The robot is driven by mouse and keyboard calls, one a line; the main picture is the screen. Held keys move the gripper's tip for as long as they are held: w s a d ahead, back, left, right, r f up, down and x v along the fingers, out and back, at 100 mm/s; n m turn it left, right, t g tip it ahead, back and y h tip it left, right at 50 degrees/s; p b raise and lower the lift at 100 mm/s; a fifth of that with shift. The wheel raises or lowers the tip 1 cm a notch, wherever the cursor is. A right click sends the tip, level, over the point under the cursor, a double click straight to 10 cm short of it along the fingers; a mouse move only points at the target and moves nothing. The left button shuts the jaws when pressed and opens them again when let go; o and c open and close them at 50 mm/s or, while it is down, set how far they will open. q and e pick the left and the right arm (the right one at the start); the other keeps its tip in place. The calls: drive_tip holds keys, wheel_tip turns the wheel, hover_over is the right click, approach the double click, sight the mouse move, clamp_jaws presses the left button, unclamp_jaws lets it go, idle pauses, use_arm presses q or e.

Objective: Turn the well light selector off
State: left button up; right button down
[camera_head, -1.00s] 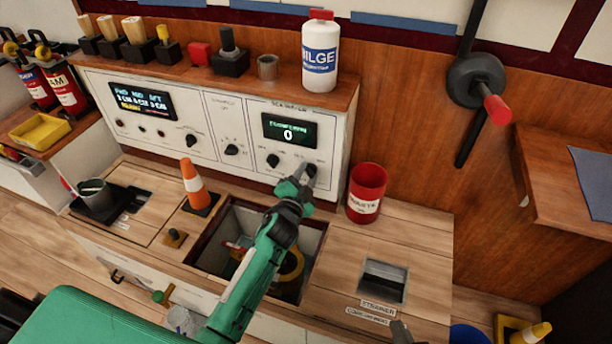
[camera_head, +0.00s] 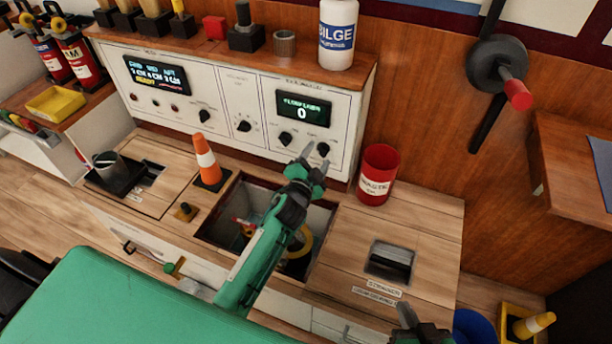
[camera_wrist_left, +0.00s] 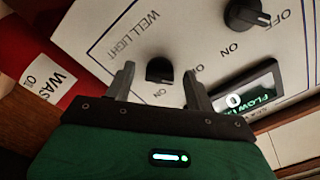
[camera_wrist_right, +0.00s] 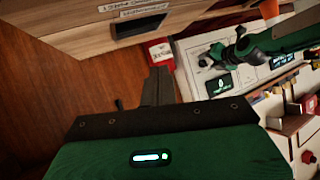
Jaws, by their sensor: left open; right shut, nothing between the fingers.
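The well light selector (camera_wrist_left: 160,70) is a small dark knob on the white panel, with "WELL LIGHT" and "ON" printed beside it in the left wrist view. In the head view it is the right-hand knob (camera_head: 323,149) under the small green display. My left gripper (camera_head: 313,158) is open, just in front of and below the selector. In the left wrist view its fingertips (camera_wrist_left: 158,78) stand either side of the knob, apparently short of it. I cannot tell which way the knob points. My right gripper (camera_head: 408,318) is shut and empty at the front right; its fingers (camera_wrist_right: 160,78) show in its wrist view.
Another knob (camera_head: 285,139) sits left of the selector, under the display (camera_head: 303,109) reading 0. A red bin (camera_head: 378,175) stands right of the panel. An orange cone (camera_head: 207,160) and an open well (camera_head: 222,228) lie below. A bilge bottle (camera_head: 338,35) stands above.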

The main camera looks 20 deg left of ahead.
use_arm(q)
drive_tip(key=s+p, duration=0.1)
drive_tip(key=s, duration=1.1)
drive_tip(key=shift+s+a, duration=0.2)
drive_tip(key=shift+s, duration=0.15)
use_arm(e)
drive_tip(key=d, duration=0.1)
drive_tip(key=d+g+h, duration=0.1)
drive_tip(key=shift+s+d+f+g, duration=0.1)
drive_tip(key=shift+s+d+g, duration=0.2)
